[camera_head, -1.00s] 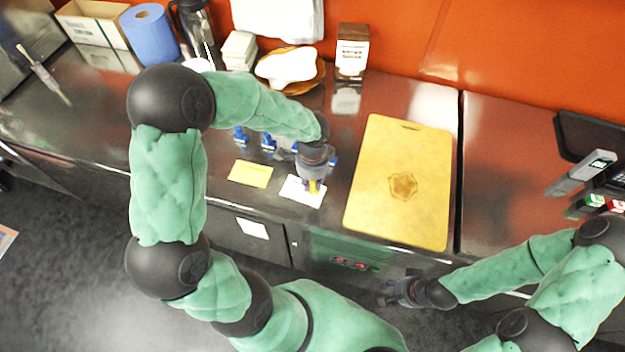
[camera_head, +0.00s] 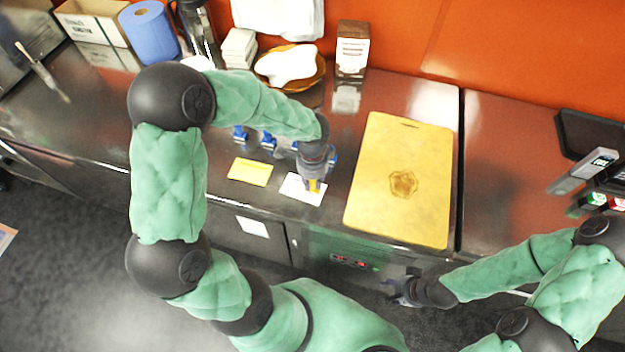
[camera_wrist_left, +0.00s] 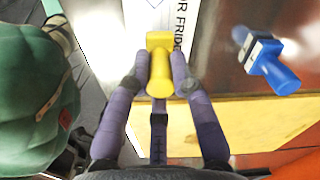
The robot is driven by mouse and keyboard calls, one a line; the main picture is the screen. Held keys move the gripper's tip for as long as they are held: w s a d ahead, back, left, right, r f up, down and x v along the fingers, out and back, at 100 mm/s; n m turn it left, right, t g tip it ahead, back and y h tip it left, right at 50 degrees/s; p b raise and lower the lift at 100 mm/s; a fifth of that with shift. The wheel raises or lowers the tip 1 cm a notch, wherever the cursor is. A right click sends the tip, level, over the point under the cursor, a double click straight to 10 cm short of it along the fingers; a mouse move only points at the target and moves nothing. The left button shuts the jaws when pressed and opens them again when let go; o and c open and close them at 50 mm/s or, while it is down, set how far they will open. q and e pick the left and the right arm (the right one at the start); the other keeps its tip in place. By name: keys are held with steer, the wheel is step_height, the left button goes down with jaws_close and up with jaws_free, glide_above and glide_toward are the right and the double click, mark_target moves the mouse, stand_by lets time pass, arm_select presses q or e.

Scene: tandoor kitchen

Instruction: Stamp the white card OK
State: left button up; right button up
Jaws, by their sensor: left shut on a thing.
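The white card (camera_head: 294,188) lies flat on the dark counter near its front edge. It also shows in the left wrist view (camera_wrist_left: 182,22), with black print on it. My left gripper (camera_head: 313,176) is shut on a yellow stamp (camera_wrist_left: 159,75), which is upright at the card. I cannot tell whether the stamp's face touches the card. A blue stamp (camera_wrist_left: 268,66) stands apart to the right in the wrist view. Other blue stamps (camera_head: 268,141) stand behind the cards. My right gripper (camera_head: 402,290) is low in front of the counter, too small to read.
A yellow card (camera_head: 250,172) lies left of the white card. A large yellow cutting board (camera_head: 385,160) lies to the right. Behind are a wooden plate (camera_head: 318,76) with a white cloth, a small box (camera_head: 352,50) and a blue roll (camera_head: 150,33).

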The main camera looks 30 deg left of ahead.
arm_select(q)
steer(key=shift+f+b, duration=0.35)
steer(key=shift+f, duration=0.15)
stand_by(0.4)
steer(key=shift+s+f, duration=0.1)
stand_by(0.9)
steer(key=shift+r+p, duration=3)
steer(key=shift+r, duration=0.65)
steer(key=shift+f, duration=0.1)
